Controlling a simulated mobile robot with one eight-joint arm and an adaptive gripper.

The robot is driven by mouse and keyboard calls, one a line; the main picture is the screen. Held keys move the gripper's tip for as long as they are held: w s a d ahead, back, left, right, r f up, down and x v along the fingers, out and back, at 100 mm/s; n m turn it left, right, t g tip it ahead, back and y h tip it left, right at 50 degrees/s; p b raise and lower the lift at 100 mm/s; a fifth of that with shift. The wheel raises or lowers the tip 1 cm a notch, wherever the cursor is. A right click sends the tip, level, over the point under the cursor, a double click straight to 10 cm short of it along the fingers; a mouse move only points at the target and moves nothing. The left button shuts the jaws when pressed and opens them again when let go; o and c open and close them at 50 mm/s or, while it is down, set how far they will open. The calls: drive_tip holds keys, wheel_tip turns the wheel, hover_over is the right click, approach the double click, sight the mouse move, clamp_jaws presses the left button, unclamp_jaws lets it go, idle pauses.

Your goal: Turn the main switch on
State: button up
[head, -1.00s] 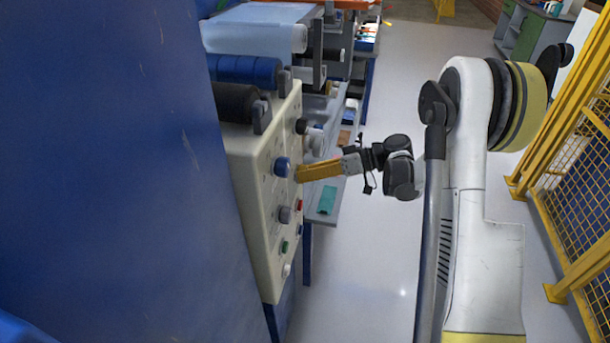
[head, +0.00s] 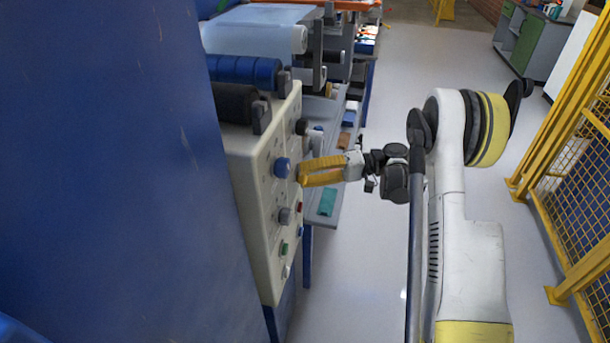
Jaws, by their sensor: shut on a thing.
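A cream control panel (head: 252,190) stands at the centre left, its face turned right and seen at a steep angle. It bears a blue knob (head: 282,167), a grey knob (head: 285,215), a black knob (head: 301,127), a red button (head: 299,206) and a green button (head: 284,247). My gripper (head: 301,175) has yellow fingers pointing left at the panel face, just right of the blue knob. Its fingertips are shut on a small switch there, which they hide. I cannot read labels or tell the switch's position.
A large blue machine wall (head: 110,170) fills the left. Rollers (head: 245,70) lie above the panel. A grey shelf with a teal item (head: 327,201) juts out behind my gripper.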

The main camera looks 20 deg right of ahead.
idle(0.4)
drive_tip(key=o, duration=1.2)
drive_tip(key=shift+c, duration=0.2)
drive_tip(key=s+d+r, duration=0.1)
drive_tip(key=d, duration=1)
drive_tip(key=shift+s+d, duration=0.35)
drive_tip(key=shift+d, duration=0.05)
drive_tip(key=shift+r, duration=0.1)
